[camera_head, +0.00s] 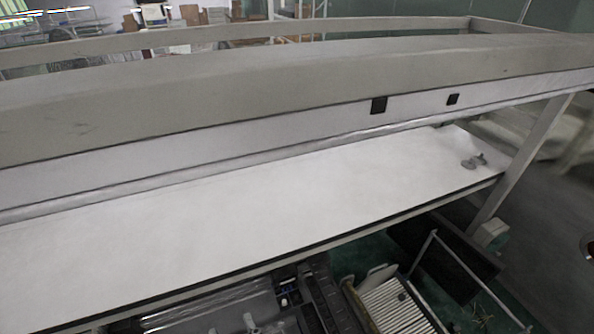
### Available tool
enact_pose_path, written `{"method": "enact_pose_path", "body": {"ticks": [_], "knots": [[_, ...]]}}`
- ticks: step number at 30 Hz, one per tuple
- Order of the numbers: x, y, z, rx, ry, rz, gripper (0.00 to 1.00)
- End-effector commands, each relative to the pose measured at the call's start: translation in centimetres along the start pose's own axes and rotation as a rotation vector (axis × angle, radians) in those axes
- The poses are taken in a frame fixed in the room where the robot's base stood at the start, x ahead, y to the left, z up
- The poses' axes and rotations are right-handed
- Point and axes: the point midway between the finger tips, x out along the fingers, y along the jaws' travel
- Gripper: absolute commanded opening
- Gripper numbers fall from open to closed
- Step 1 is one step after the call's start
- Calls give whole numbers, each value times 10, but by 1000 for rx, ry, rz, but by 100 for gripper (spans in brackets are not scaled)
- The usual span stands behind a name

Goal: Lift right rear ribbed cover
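A pale ribbed panel (393,305) lies low at the bottom of the head view, below the front edge of the white table, cut off by the frame's lower edge. I cannot tell whether it is the right rear ribbed cover. A small dark spot sits on its ribs. Dark grey machinery (318,295) stands just left of it, also cut off at the bottom. My gripper does not show in this view, so its place relative to the panel is hidden.
A long white tabletop (250,210) spans the view, mostly bare, with small grey parts (473,162) at its right end. A thick grey beam (200,95) runs above it. A slanted support post (520,165) stands at right. A thin metal frame (465,270) rises right of the panel.

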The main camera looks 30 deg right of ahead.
Motion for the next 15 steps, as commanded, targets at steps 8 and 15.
{"method": "enact_pose_path", "body": {"ticks": [8,15], "knots": [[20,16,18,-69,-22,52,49],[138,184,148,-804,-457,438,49]]}}
